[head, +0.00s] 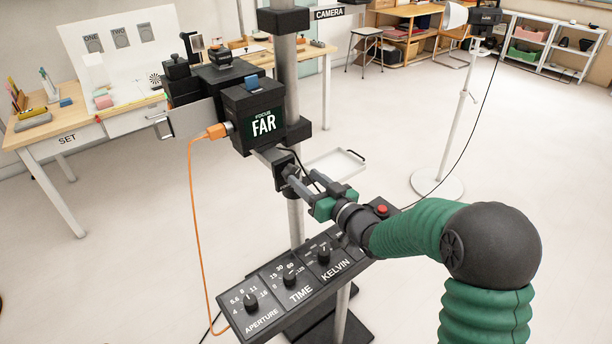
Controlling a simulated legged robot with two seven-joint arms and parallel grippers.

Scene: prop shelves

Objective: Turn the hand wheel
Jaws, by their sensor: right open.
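A dark camera unit (256,110) is mounted on a grey upright column (291,62). My left gripper is not in view.
A sloped control panel (270,300) with APERTURE, TIME and KELVIN knobs and a red button (382,210) lies below my right gripper. An orange cable (193,220) hangs at the left. A white tray (335,164) sits behind the gripper. A desk (75,140) stands at the left.

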